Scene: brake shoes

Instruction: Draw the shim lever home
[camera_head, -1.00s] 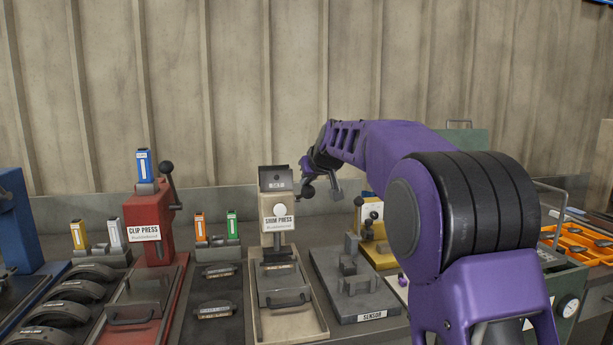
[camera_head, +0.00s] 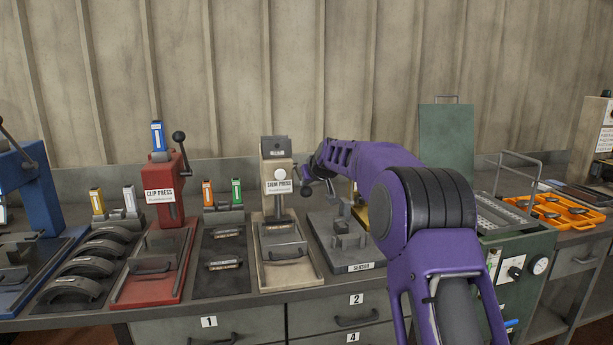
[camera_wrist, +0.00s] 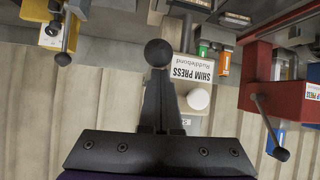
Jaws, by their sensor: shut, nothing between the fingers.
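The cream shim press (camera_head: 278,215) stands on the bench left of my arm, with its name label and a white round knob on the front. It also shows upside down in the wrist view (camera_wrist: 190,75). Its lever's dark ball knob (camera_head: 306,191) is low beside the label, on the press's right side. In the wrist view the ball (camera_wrist: 158,53) is right at the tips of my gripper (camera_wrist: 160,80). The fingers are together and hold nothing. In the head view my gripper (camera_head: 322,184) is partly hidden by its wrist. I cannot tell whether it touches the ball.
The red clip press (camera_head: 165,195) stands to the left, its lever raised. A grey sensor fixture (camera_head: 345,240) sits to the right, with a yellow device (camera_wrist: 55,35) near it. A green cabinet (camera_head: 520,265) and an orange tray (camera_head: 560,210) are further right. Wall panels stand behind.

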